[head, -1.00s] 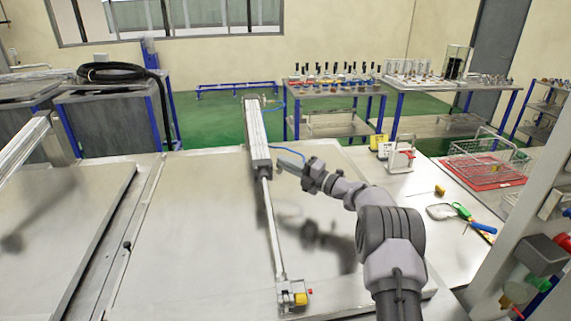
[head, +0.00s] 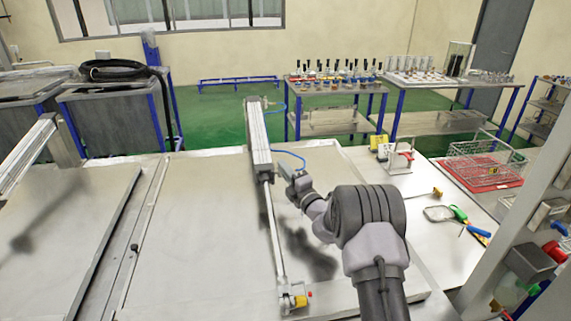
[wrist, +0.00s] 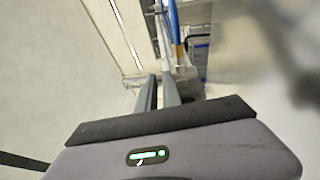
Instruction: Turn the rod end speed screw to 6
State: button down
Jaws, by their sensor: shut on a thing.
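A long grey pneumatic cylinder (head: 257,140) lies along the lid on the bench, with its thin rod (head: 273,225) extended toward me. A blue air hose (head: 292,153) arches at its rod end. My gripper (head: 283,170) is at that rod end, to the right of the cylinder. In the wrist view, the two grey fingers (wrist: 161,84) reach to the fittings by the blue hose (wrist: 174,18). They are shut on a small part there, which appears to be the rod end speed screw. The screw itself is hidden by the fingers, and its setting cannot be read.
The rod meets a bracket with a yellow part (head: 299,301) at the front. A red tray with a wire basket (head: 480,165), a magnifier (head: 438,213) and green-handled tool (head: 459,213) lie at right. Another lid (head: 70,225) is at left.

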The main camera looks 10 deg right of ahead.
jog(key=shift+s+a+m+t+h+p, duration=0.15)
jog(key=shift+m+t+h+p, duration=0.15)
jog(key=shift+m+h, duration=0.5)
jog(key=shift+w+a+m+t+h+p, duration=0.1)
jog(key=shift+a+m+t+h+p, duration=0.15)
jog(key=shift+m+h, duration=0.55)
jog(key=shift+d+h, duration=0.1)
jog(key=shift+h, duration=0.5)
jog(key=c, duration=1.8)
grip_release()
jog(key=p+v, duration=0.1)
jog(key=v, duration=1.6)
jog(key=shift+s, duration=0.25)
jog(key=shift+o, duration=0.3)
jog(key=shift+f, duration=0.1)
